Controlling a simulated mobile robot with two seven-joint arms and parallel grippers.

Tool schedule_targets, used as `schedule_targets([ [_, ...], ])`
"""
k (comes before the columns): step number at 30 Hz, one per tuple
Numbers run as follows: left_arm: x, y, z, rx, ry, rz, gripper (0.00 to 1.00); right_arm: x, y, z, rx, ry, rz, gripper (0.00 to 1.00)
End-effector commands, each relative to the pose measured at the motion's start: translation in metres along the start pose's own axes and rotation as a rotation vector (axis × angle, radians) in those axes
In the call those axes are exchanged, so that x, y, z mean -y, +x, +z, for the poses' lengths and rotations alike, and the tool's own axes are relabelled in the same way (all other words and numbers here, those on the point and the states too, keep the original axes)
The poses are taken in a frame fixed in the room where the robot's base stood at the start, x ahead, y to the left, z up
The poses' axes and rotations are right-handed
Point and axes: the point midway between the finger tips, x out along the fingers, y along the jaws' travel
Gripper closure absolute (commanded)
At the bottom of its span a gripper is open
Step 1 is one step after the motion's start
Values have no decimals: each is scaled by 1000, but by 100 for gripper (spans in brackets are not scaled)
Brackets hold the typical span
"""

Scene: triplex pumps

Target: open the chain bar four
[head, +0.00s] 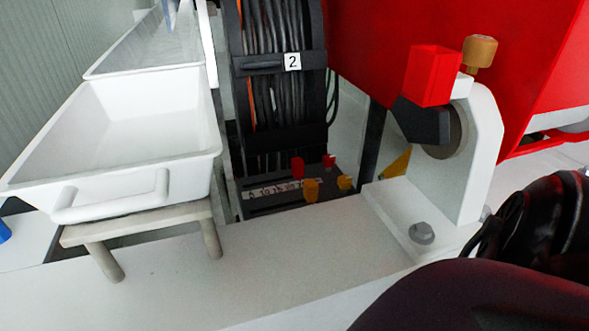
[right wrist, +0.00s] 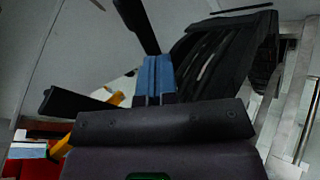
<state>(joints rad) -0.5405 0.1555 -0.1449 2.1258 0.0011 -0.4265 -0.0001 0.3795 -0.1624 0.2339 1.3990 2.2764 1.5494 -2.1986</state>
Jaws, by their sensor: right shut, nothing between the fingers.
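A black cable chain (head: 238,100) stands upright in the middle of the head view, with dark cables and an orange one inside. A crossbar (head: 262,66) on it carries a white label "2" (head: 292,62). A lower crossbar (head: 285,136) has no readable label. No number four is readable in either view. In the right wrist view my right gripper (right wrist: 156,62) has its blue fingers together, with nothing seen between them. A dark slatted structure (right wrist: 225,45), possibly the chain, lies behind and right of the fingers. Contact is unclear. My left gripper is out of view.
A white tray (head: 190,166) on a low stand is left of the chain. A white bracket (head: 485,150) with a red block (head: 432,75) is right. A red housing (head: 370,50) is behind. Red and yellow knobs (head: 311,190) sit below the chain.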

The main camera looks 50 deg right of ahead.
Motion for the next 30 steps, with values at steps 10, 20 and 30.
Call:
schedule_targets([
  [10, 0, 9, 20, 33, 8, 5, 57, 0, 54, 4, 0, -7, 8, 100],
  [20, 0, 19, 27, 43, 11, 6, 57, -5, 108, 3, 0, -3, 7, 100],
  [30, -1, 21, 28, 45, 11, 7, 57, -31, 121, 1, -2, 0, 0, 100],
])
